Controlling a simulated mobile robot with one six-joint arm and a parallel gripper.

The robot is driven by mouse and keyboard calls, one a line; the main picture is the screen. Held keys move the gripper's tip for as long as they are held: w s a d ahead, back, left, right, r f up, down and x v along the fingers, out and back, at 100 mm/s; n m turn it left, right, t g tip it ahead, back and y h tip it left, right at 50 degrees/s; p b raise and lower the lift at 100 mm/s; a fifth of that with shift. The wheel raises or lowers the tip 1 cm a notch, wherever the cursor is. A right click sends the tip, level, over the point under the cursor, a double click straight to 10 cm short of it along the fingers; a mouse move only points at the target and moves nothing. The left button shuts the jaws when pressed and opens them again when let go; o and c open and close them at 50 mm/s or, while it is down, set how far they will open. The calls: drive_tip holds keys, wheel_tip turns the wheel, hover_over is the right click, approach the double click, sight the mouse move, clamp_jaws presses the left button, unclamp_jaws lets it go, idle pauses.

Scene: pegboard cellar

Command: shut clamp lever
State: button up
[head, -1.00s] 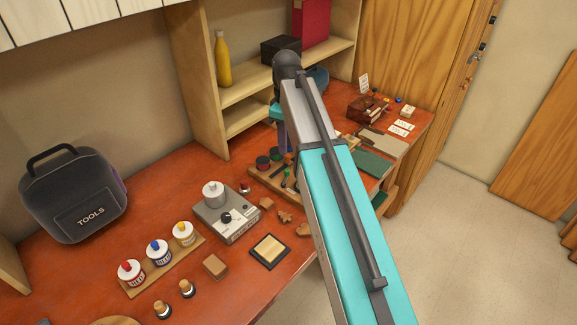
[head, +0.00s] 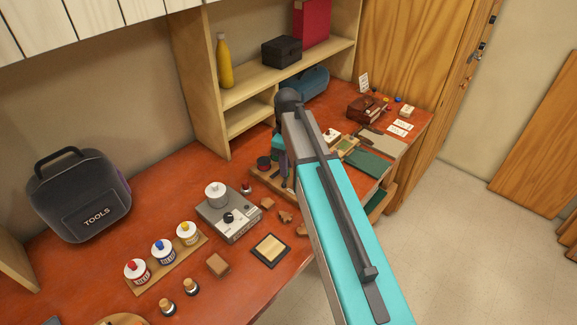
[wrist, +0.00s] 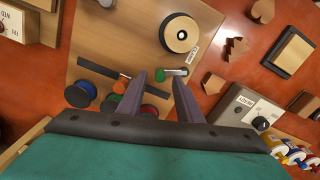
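In the wrist view my gripper (wrist: 158,77) has its two dark fingers apart, pointing at a wooden board (wrist: 110,45). A small silver rod with a green end (wrist: 174,71) shows at the fingertips; I cannot tell whether it is the clamp lever or whether the fingers touch it. A round tan disc with a dark centre (wrist: 181,33) sits on the board beyond, with a small white label (wrist: 192,54) beside it. In the head view my gripper (head: 284,165) is over the same board (head: 262,176), mostly hidden by my arm. No clamp is clearly recognisable.
Blue (wrist: 80,94) and red (wrist: 149,111) round pieces and green- and orange-handled tools lie by the fingers. Shelves rise behind.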

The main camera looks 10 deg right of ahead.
drive_tip(key=shift+f, duration=0.85)
